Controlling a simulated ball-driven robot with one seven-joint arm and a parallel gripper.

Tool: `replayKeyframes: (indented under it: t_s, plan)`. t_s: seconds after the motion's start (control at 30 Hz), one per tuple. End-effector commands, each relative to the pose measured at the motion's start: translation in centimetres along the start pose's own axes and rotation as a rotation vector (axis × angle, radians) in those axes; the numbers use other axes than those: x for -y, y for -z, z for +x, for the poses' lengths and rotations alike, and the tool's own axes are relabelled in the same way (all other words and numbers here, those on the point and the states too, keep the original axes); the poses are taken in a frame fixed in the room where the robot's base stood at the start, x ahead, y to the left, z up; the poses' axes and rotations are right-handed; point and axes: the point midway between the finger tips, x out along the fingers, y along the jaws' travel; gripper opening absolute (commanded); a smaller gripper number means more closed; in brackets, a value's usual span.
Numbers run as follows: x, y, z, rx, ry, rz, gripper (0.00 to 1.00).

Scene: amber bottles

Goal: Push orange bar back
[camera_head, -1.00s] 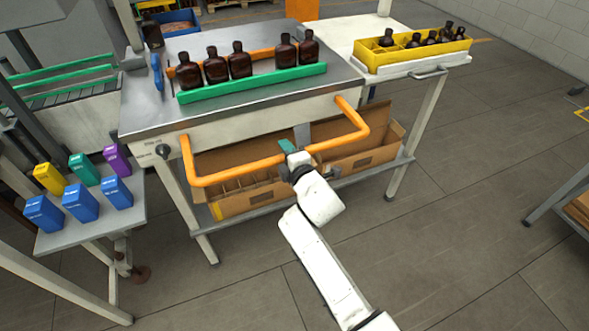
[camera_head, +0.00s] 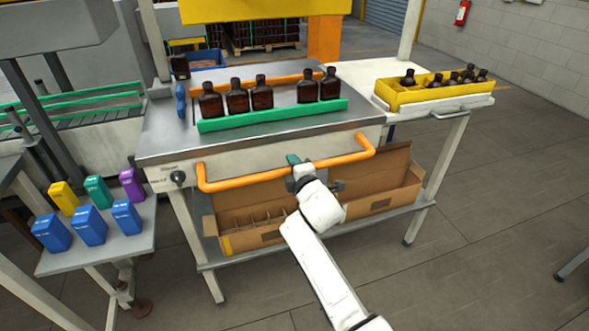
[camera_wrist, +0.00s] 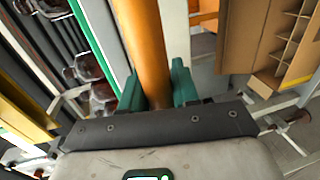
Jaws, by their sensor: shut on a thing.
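The orange bar (camera_head: 240,183) is a U-shaped handle on the front of the metal worktable (camera_head: 160,150). It sits close to the table's front edge. My gripper (camera_head: 296,163) is at the middle of the bar. In the wrist view, the green fingers of my gripper (camera_wrist: 160,88) stand on both sides of the orange bar (camera_wrist: 142,40) and are shut on it. The far finger is partly hidden in the head view.
Several amber bottles (camera_head: 262,95) stand on the tabletop behind a green rail (camera_head: 270,115). A yellow crate (camera_head: 400,97) with bottles is at the right. Open cardboard boxes (camera_head: 385,190) lie on the shelf below the bar. Small coloured boxes (camera_head: 90,225) stand on a side table at left.

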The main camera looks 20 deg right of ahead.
Motion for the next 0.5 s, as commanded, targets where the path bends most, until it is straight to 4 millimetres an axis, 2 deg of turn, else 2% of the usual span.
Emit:
replayKeyframes:
  t_s: [0.13,0.17,0.2,0.33,0.5]
  plan:
    - [0.13,0.01,-0.02,0.000,0.002,0.001,0.00]
    - [0.14,0.01,-0.02,0.000,0.002,0.000,0.33]
    - [0.13,0.01,-0.02,0.000,0.002,0.000,0.37]
    - [0.10,0.01,-0.02,0.000,0.001,0.000,0.49]
    - [0.06,0.00,-0.02,0.000,0.001,0.000,0.51]
